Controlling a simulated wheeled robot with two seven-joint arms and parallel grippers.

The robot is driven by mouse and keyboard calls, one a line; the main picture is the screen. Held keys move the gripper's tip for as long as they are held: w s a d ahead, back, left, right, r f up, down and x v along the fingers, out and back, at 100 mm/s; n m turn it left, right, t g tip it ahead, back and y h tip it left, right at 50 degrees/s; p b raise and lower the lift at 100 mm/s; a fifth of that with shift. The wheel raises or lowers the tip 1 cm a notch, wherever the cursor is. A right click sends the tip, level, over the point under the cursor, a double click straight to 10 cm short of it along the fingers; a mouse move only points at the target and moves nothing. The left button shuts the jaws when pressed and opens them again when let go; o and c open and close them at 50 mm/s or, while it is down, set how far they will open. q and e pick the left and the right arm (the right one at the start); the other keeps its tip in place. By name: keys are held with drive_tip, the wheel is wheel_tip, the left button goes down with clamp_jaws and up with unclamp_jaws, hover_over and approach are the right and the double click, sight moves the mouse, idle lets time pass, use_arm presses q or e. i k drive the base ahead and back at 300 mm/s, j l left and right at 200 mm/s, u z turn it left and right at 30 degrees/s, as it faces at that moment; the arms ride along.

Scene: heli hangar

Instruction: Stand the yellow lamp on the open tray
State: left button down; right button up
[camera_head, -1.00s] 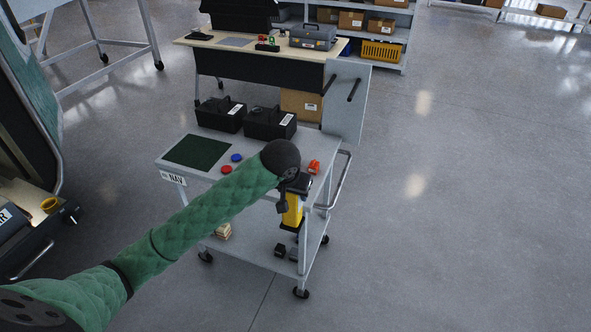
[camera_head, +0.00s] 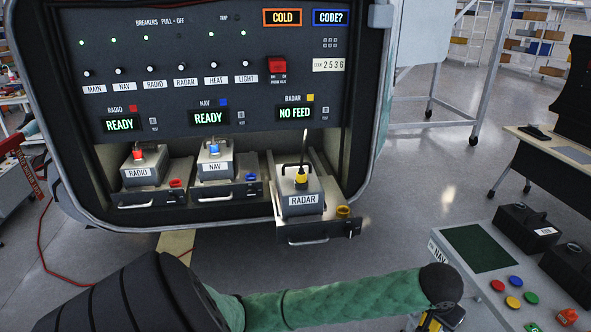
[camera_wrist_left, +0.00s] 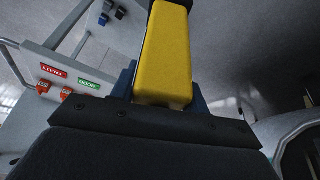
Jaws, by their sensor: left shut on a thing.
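The yellow lamp fills the upper middle of the left wrist view (camera_wrist_left: 165,55) as a yellow block. My left gripper (camera_wrist_left: 165,98) is shut on it, with a finger on each side. In the head view, my left gripper (camera_head: 440,318) is at the bottom right beside the cart, and only a little yellow shows there. The open tray (camera_head: 312,235) is the pulled-out one at the right of the bay. It carries a grey box labelled RADAR (camera_head: 301,203) with a black cable, and a yellow ring (camera_head: 343,212) at its front right corner. My right gripper is not in view.
Trays labelled RADIO (camera_head: 140,173) and NAV (camera_head: 215,166) sit pushed in to the left. The panel above reads NO FEED (camera_head: 294,112) over RADAR. The cart (camera_head: 455,262) at right holds coloured discs and black boxes. Floor shows between tray and cart.

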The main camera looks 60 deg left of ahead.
sight(334, 197)
drive_tip(key=u, duration=0.4)
drive_tip(key=i+l+u, duration=0.1)
drive_tip(key=u, duration=0.25)
drive_tip(key=l+u, duration=0.15)
drive_tip(key=u, duration=0.25)
drive_tip(key=l+u, duration=0.15)
drive_tip(key=u, duration=0.25)
